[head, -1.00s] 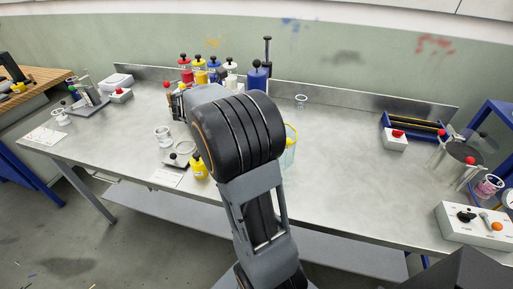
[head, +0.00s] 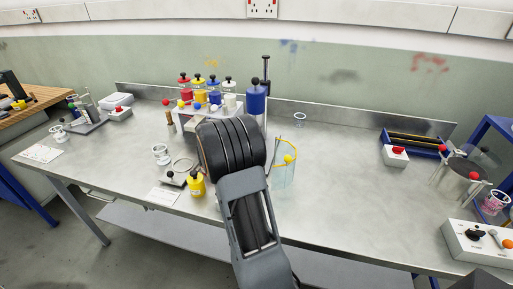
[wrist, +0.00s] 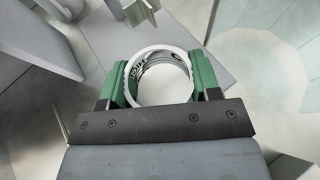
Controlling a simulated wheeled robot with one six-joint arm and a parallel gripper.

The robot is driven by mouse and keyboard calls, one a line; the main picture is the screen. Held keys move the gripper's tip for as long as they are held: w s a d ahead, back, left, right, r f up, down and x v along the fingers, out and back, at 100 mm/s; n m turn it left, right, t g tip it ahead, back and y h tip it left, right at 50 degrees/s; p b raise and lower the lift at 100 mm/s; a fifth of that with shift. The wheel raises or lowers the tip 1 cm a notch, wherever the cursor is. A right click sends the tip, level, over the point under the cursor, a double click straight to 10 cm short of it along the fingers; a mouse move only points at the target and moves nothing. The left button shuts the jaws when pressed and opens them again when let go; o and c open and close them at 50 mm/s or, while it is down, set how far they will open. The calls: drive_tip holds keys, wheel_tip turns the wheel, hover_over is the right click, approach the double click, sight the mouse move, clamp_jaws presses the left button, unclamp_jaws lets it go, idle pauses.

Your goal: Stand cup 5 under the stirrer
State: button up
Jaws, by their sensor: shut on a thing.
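In the wrist view my gripper (wrist: 162,82) has its green fingers closed on both sides of a round cup (wrist: 160,51), seen from above with a pale rim. Dark markings show on its inner wall, but I cannot read a number. In the head view my own arm hides the gripper and this cup. I cannot tell for certain which device is the stirrer. A stand with thin metal arms and coloured knobs (head: 88,116) is at the left end of the bench. A blue cylinder (head: 256,101) by a dark upright post stands behind my arm.
Clear cups stand at left (head: 161,154), far left (head: 58,134) and back (head: 300,119). A yellow bottle (head: 196,184) and a tall clear container (head: 284,174) flank my arm. Several coloured bottles (head: 199,95) stand behind. A pink cup (head: 494,204) is far right. The right-centre bench (head: 350,195) is clear.

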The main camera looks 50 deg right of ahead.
drive_tip(key=shift+s+d+f, duration=0.1)
drive_tip(key=shift+d, duration=1.05)
drive_tip(key=shift+s+d+f, duration=0.1)
drive_tip(key=shift+d, duration=1)
drive_tip(key=shift+w+a+f, duration=0.1)
drive_tip(key=shift+f, duration=0.25)
drive_tip(key=shift+f, duration=0.15)
drive_tip(key=shift+f, duration=0.15)
drive_tip(key=o, duration=1.1)
drive_tip(key=shift+c, duration=0.2)
